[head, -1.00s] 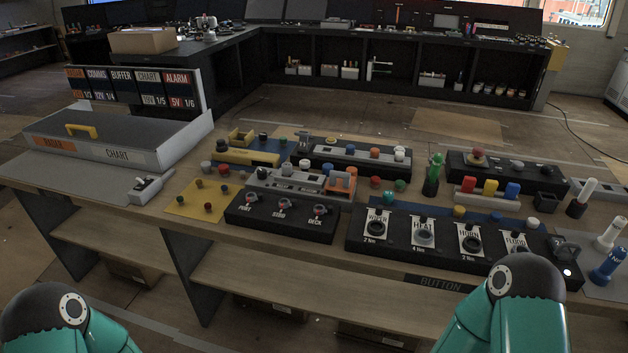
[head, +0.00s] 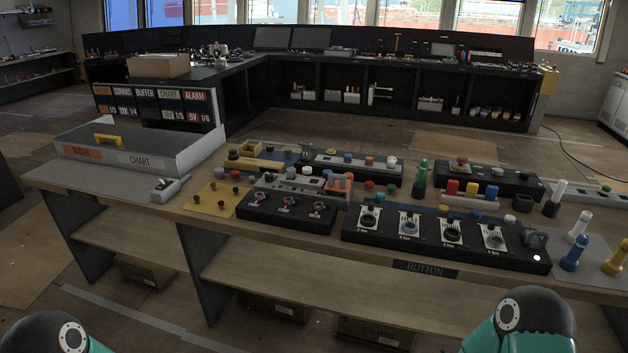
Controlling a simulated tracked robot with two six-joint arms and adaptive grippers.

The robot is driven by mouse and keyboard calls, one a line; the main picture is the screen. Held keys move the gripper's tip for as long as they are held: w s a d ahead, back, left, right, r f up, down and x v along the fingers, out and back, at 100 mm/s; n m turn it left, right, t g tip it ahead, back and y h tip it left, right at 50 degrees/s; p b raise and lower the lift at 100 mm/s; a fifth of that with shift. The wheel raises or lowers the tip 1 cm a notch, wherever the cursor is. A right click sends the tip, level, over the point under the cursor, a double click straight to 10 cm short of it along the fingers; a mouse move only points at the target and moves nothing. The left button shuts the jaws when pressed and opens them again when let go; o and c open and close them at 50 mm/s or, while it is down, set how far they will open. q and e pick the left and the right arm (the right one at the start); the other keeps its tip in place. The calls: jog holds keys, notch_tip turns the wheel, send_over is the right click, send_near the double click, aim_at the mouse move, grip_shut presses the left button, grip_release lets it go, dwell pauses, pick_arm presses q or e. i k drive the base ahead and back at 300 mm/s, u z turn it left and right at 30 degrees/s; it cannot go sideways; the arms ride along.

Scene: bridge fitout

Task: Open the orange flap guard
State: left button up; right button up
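The orange flap guard (head: 338,184) appears as a small orange bracket-like piece at the right end of a grey switch panel (head: 290,182), near the middle of the workbench. It is too small to tell whether its flap is up or down. Neither of my grippers is in view. Only rounded dark and green parts of my arms show at the bottom left and bottom right corners, well away from the guard.
In front of the guard is a black box with three switches (head: 287,208). A black box with labelled round knobs (head: 445,239) lies to the right. Buttons and a green cylinder (head: 420,176) crowd nearby. A grey case (head: 140,145) occupies the left.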

aim_at(336, 183)
jog(key=z, duration=0.15)
jog(key=i, duration=0.85)
jog(key=u, duration=0.25)
jog(key=k, duration=0.75)
jog(key=z, duration=0.25)
jog(key=i, duration=0.6)
